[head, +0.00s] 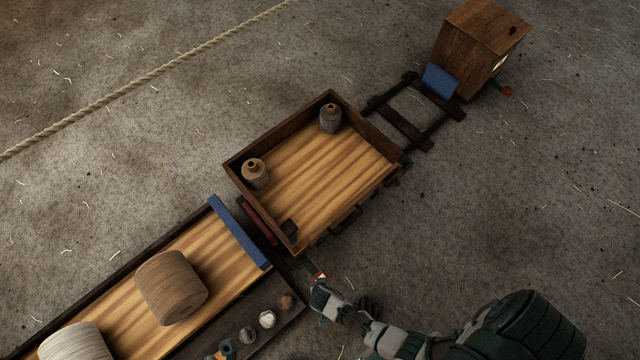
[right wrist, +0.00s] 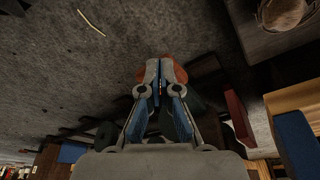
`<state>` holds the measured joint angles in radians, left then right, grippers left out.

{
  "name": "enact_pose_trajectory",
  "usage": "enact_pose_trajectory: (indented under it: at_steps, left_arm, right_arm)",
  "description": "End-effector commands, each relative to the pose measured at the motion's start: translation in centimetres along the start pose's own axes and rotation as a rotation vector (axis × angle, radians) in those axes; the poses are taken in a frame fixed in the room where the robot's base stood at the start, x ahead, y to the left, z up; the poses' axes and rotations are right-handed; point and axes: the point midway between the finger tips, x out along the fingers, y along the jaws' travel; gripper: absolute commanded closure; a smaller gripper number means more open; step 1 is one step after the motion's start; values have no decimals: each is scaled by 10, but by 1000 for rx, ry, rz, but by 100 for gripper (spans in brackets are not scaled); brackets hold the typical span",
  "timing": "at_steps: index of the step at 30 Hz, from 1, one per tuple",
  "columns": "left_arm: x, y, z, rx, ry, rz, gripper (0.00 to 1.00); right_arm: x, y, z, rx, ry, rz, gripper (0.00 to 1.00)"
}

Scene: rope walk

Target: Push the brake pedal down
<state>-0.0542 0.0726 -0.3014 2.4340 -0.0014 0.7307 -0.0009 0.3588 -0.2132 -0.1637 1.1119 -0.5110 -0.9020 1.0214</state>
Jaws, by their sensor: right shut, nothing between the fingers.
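An orange-red pedal (head: 319,275) shows just past the fingertips of my right gripper (head: 316,287), beside the near corner of the wooden cart. In the right wrist view the pedal (right wrist: 174,71) lies directly behind the tips of my right gripper (right wrist: 160,66), which hide part of it. The fingers are together with nothing between them. I cannot tell whether the tips touch the pedal or how far down it is. The cart (head: 375,182) is an open tray with a striped wooden floor. My left gripper is not in view.
A long wooden bed with a blue end board (head: 238,232) carries spools (head: 171,288). Several small items lie along its side. A short track (head: 402,128) leads to a wooden box (head: 478,50) with a blue block (head: 440,81).

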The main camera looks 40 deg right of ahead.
Motion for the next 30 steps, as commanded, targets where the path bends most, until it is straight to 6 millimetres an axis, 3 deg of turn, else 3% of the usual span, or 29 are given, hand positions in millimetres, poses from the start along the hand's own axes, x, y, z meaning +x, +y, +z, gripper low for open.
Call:
enact_pose_trajectory:
  at_steps: [15, 30]
  left_arm:
    - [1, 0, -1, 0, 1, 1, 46]
    - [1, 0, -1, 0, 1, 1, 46]
  right_arm:
    - [-66, 0, 1, 1, -4, 1, 100]
    - [-71, 1, 0, 0, -3, 2, 100]
